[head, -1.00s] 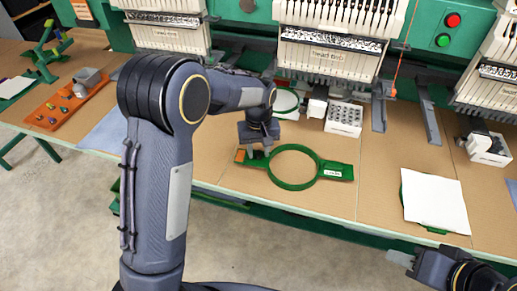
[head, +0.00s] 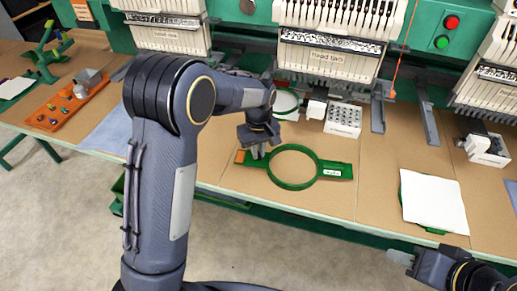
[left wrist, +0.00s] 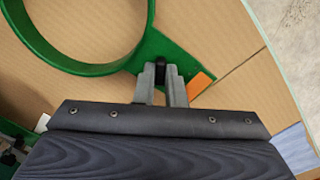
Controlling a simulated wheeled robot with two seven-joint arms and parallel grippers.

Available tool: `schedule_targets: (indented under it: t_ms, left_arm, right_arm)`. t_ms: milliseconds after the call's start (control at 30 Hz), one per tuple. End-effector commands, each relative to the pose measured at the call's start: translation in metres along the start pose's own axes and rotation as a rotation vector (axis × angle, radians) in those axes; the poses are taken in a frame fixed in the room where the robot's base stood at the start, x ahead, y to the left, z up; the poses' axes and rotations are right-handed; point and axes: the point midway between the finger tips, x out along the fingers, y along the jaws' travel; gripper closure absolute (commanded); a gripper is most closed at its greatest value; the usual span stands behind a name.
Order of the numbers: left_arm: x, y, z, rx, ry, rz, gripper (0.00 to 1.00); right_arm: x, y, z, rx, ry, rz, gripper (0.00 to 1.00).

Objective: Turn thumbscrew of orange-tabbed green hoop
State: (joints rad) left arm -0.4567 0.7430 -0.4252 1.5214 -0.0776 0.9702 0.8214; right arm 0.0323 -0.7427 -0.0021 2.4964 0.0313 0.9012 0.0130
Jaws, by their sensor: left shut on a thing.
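The green hoop (head: 293,187) lies flat on the tan table, with a label on its right-hand arm and an orange tab (head: 240,156) at its left end. In the left wrist view the hoop's ring (left wrist: 90,70) is at upper left and the orange tab (left wrist: 198,88) lies just right of the fingers. My left gripper (head: 259,154) is over the hoop's left arm. Its fingers (left wrist: 161,72) are shut on the small dark thumbscrew (left wrist: 161,70), which is mostly hidden between them. My right gripper (head: 398,258) is at lower right, away from the hoop; its jaw opening is unclear.
Embroidery machine heads (head: 328,50) stand behind the table. A white box with round holes (head: 343,120) sits behind the hoop. A white sheet (head: 434,200) lies over another green hoop at right. An orange tray (head: 65,105) is at left.

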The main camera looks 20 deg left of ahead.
Motion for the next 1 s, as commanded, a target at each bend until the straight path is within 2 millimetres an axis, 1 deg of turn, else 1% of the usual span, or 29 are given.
schedule_targets:
  t_ms: [200,500,733,1000]
  left_arm:
    - [-0.001,0.0,0.001,-0.175,-0.001,-0.002,1.0]
    - [-0.001,0.0,0.0,-0.372,0.0,-0.001,1.0]
    - [0.0,0.0,0.0,-0.452,0.0,-0.002,1.0]
    - [0.0,0.0,0.0,-0.476,0.0,-0.001,1.0]
  right_arm:
    - [-0.006,-0.003,-0.003,0.0,0.0,0.0,0.64]
    - [-0.011,-0.005,-0.005,0.0,0.0,0.0,0.64]
    - [-0.013,-0.006,-0.006,0.0,0.0,0.0,0.64]
    - [-0.013,-0.006,-0.006,0.0,0.0,0.0,0.64]
